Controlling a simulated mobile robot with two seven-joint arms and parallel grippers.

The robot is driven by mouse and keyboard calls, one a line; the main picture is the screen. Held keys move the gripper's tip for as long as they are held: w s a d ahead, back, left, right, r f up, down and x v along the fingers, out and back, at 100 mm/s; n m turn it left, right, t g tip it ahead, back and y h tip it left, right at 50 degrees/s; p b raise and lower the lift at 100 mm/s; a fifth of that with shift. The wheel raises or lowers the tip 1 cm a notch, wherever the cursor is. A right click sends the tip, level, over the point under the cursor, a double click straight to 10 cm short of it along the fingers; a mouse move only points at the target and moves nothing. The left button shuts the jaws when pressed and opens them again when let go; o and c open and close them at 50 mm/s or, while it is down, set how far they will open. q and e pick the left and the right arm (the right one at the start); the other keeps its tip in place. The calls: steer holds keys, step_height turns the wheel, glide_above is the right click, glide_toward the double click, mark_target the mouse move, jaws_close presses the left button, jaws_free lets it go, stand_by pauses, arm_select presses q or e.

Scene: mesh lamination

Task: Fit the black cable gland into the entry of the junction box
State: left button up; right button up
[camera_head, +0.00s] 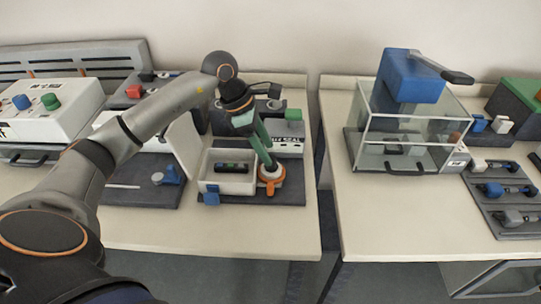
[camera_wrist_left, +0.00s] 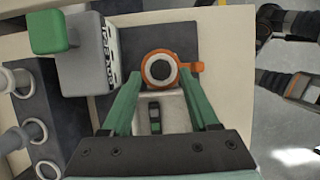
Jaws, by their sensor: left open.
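My left gripper (camera_head: 268,166) reaches down with green fingers over an orange clamp-like holder (camera_head: 272,188) on a dark mat. In the left wrist view, the open fingers (camera_wrist_left: 159,75) stand on either side of the holder (camera_wrist_left: 146,57), with nothing held between them. A white ring with a dark centre (camera_wrist_left: 158,70) sits inside the holder. Left of the holder, a white open tray (camera_head: 228,188) holds a black cylindrical part with a green band (camera_head: 231,167). I cannot tell for sure which thing is the cable gland or the junction box. My right gripper does not show.
A grey block with a green knob (camera_head: 293,114) stands behind the holder. A clear-walled case with a blue top (camera_head: 410,78) is on the right table (camera_head: 385,235), beyond a gap between tables. The front table strip (camera_head: 245,242) is clear.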

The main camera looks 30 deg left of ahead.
arm_select(q)
steer(key=v, duration=0.8)
steer(key=shift+r, duration=0.2)
steer(key=shift+s+f, duration=0.1)
